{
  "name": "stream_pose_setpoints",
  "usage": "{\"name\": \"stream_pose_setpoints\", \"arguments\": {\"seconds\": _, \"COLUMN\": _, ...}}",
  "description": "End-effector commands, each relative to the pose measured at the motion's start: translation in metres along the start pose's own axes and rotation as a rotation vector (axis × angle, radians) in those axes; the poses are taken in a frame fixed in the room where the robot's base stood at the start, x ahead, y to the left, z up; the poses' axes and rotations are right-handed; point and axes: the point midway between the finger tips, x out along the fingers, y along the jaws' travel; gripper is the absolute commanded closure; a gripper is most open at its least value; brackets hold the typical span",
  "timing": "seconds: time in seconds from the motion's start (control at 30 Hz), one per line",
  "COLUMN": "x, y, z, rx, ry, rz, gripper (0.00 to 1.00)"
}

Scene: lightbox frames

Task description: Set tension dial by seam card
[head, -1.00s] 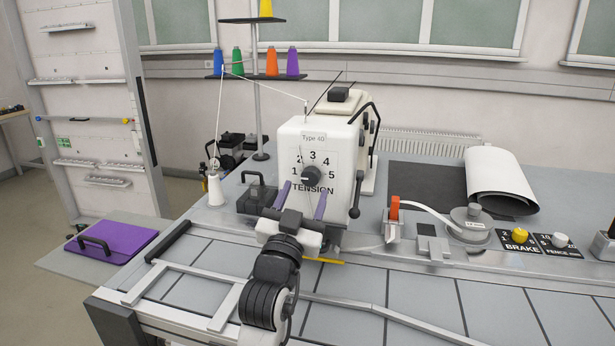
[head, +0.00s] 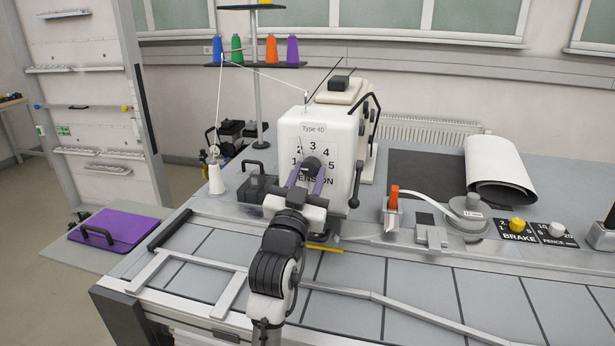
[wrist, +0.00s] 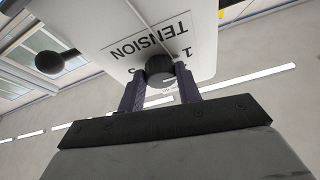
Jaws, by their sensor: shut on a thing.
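The tension dial (head: 313,165) is a dark round knob on the white front of the sewing machine (head: 340,128), which is labelled Type 40. Numbers 1 to 5 arc around it, with TENSION below, partly covered by my gripper. My gripper (head: 306,178) has its two purple fingers shut on the dial, one on each side. In the wrist view the knob (wrist: 160,72) sits between the fingertips, and the panel appears upside down. I cannot tell where the dial points. I cannot make out a seam card.
A thread stand (head: 257,64) with coloured cones rises behind the machine. A white cone (head: 216,178) stands left of it. To the right are a clamp with an orange top (head: 393,197), a round metal weight (head: 470,215) and the yellow brake knob (head: 517,224). A purple folder (head: 115,230) lies far left.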

Motion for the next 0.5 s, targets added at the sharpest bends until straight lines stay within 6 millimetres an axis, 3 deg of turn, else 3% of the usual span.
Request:
{"name": "stream_pose_setpoints", "arguments": {"seconds": 0.27, "x": -0.0018, "y": 0.0000, "z": 0.0037, "rx": 0.051, "ry": 0.004, "rz": 0.021, "gripper": 0.89}}
{"name": "stream_pose_setpoints", "arguments": {"seconds": 0.5, "x": -0.0038, "y": -0.0015, "z": 0.0067, "rx": 0.198, "ry": 0.010, "rz": 0.077, "gripper": 0.89}}
